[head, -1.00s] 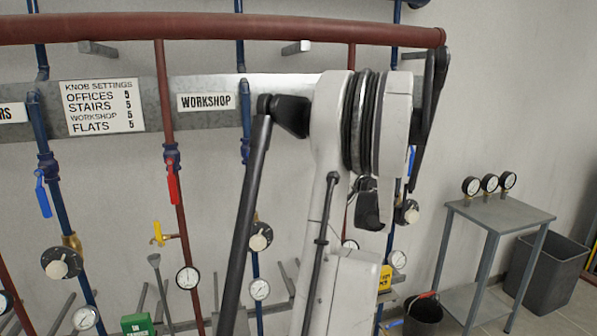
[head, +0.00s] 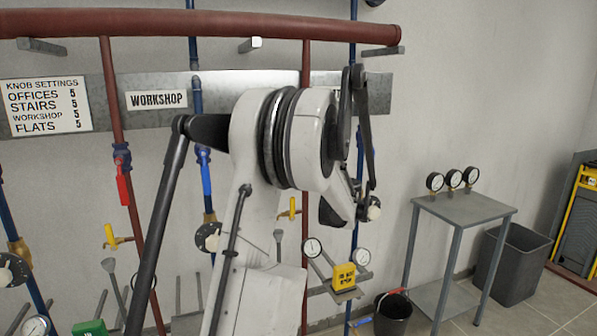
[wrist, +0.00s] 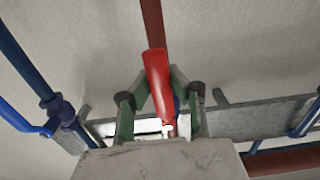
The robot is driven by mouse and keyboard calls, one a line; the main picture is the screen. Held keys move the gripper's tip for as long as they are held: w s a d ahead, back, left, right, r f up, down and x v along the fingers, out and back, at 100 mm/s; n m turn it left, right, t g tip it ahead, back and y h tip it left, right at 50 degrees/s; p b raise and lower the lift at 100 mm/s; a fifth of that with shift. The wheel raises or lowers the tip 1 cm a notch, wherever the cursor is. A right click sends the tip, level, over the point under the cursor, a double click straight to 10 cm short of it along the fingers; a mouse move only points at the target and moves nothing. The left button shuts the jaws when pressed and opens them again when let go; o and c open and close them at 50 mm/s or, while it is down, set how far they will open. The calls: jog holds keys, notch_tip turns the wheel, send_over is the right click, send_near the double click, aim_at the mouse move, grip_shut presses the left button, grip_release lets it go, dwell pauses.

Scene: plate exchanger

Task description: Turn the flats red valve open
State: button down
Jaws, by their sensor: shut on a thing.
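In the wrist view my gripper (wrist: 160,100) has its two green-sided fingers closed on a red valve handle (wrist: 157,80), one finger on each side. The handle lies nearly in line with the red pipe (wrist: 152,22), slightly tilted. The valve body behind it is mostly hidden by the handle and fingers. In the head view the red pipe right of the workshop sign (head: 156,100) runs down behind my arm, which hides the held valve and the fingers. Another red valve handle (head: 123,185) hangs on the pipe left of that sign.
Blue pipes with blue handles (head: 205,172) stand beside the red ones. Yellow taps (head: 112,237), knobs and gauges (head: 312,248) sit below. A grey table (head: 463,210) with three gauges, a bucket (head: 392,312) and a bin (head: 515,265) stand right, with open floor around.

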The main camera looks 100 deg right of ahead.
dwell(0.4)
jog(key=c, duration=1.5)
grip_release()
jog(key=shift+s, duration=0.1)
jog(key=shift+c, duration=0.2)
jog(key=shift+a, duration=0.1)
jog(key=s+a, duration=0.2)
jog(key=a, duration=0.9)
jog(key=shift+a, duration=0.35)
